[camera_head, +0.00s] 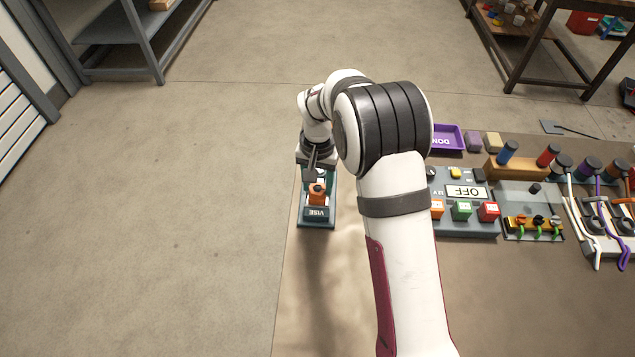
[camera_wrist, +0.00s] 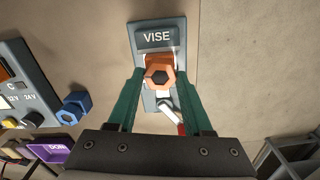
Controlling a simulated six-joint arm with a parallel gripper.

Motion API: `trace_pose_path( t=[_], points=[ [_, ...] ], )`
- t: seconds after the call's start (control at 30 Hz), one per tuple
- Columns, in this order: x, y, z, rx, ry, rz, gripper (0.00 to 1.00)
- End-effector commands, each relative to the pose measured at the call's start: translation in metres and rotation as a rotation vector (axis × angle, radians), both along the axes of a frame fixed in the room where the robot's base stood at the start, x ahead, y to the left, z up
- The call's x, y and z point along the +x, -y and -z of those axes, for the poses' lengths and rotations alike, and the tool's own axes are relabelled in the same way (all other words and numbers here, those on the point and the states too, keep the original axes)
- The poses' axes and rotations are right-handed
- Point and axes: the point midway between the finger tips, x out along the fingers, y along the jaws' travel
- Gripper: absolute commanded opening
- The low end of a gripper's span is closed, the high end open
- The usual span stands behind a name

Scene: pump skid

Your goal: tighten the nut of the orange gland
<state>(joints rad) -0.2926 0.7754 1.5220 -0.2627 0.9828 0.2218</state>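The orange gland (camera_head: 317,193) stands in the vise (camera_head: 317,223) in the head view. In the wrist view the orange gland (camera_wrist: 160,80) shows its hexagonal nut end-on with a dark centre, just below the vise's VISE label (camera_wrist: 157,37). My gripper (camera_wrist: 159,76) has its two green fingers spread, one on each side of the gland. Narrow gaps seem to show beside the nut; contact cannot be told. In the head view my gripper (camera_head: 314,168) is at the gland's far side, and my arm partly hides it.
Right of my arm are a switch panel (camera_head: 464,225) reading OFF, a purple tray (camera_head: 448,136) and a rack with coloured handles (camera_head: 515,168). A blue hexagonal part (camera_wrist: 76,103) shows left of my fingers in the wrist view. Floor left of the vise is clear.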

Motion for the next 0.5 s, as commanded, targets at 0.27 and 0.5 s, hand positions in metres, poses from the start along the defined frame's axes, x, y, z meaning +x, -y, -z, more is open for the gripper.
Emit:
trace_pose_path(
  t=[0.27, 0.5],
  points=[
    [0.000, 0.000, 0.000, 0.000, -0.002, 0.000, 0.77],
    [0.000, 0.000, -0.010, 0.001, 0.001, -0.001, 0.77]
  ],
)
